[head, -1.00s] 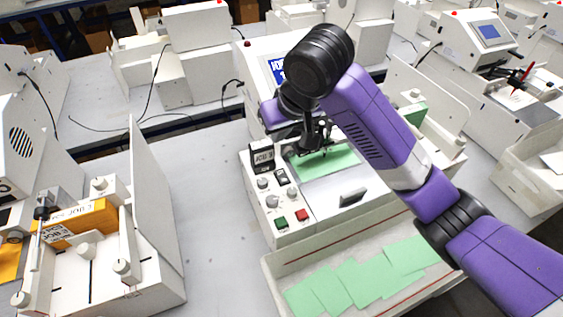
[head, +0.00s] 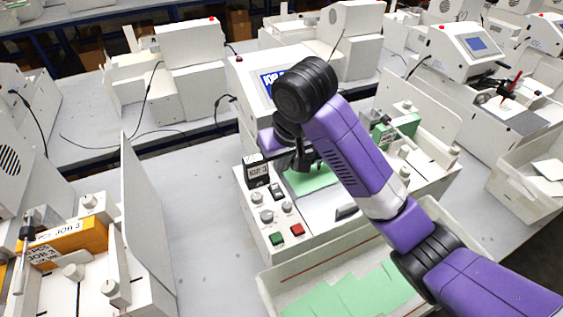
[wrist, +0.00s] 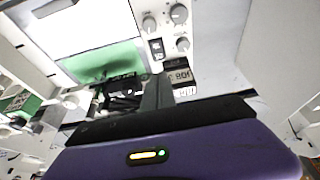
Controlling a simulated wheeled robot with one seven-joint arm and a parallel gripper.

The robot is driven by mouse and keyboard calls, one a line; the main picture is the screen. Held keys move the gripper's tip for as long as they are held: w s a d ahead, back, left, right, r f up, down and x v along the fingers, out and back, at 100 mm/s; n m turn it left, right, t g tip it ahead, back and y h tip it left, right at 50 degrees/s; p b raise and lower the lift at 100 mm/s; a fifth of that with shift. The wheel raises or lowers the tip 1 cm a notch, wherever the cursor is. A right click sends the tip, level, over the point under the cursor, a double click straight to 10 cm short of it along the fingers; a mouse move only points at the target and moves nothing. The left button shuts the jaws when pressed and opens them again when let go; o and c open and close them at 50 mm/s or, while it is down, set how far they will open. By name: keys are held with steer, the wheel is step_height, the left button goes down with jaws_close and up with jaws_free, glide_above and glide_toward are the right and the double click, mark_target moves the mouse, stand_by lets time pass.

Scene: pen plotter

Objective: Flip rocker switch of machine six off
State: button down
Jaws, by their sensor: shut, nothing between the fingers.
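A white machine (head: 330,240) stands in the middle of the head view, with a control panel at its front left. I cannot read a machine number on it. A small black and white rocker switch (head: 276,190) sits on the panel among grey knobs; it also shows in the wrist view (wrist: 156,46). Which way it is tipped is too small to tell. My gripper (head: 303,165) is shut and empty, above the machine beside the panel, behind and right of the switch. In the wrist view, its fingers (wrist: 154,92) are apart from the switch.
A black job counter (head: 257,171) stands behind the knobs, close to my gripper. Green (head: 276,239) and red (head: 297,230) buttons lie at the panel's front. Green paper (head: 312,180) lies under my gripper. A tall white plate (head: 148,220) stands at left, with bare table between.

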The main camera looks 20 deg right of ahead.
steer(key=b, duration=0.2)
glide_toward(275, 185)
steer(key=x, duration=0.5)
steer(key=shift+f, duration=0.1)
steer(key=shift+w+a+f, duration=0.1)
steer(key=shift+w+f, duration=0.05)
steer(key=shift+f, duration=0.55)
steer(key=shift+w+f, duration=0.1)
steer(key=shift+w, duration=0.1)
steer(key=shift+s, duration=0.25)
steer(key=shift+w+f, duration=0.1)
steer(key=shift+w, duration=0.1)
steer(key=shift+s+p, duration=0.5)
steer(key=shift+s, duration=0.4)
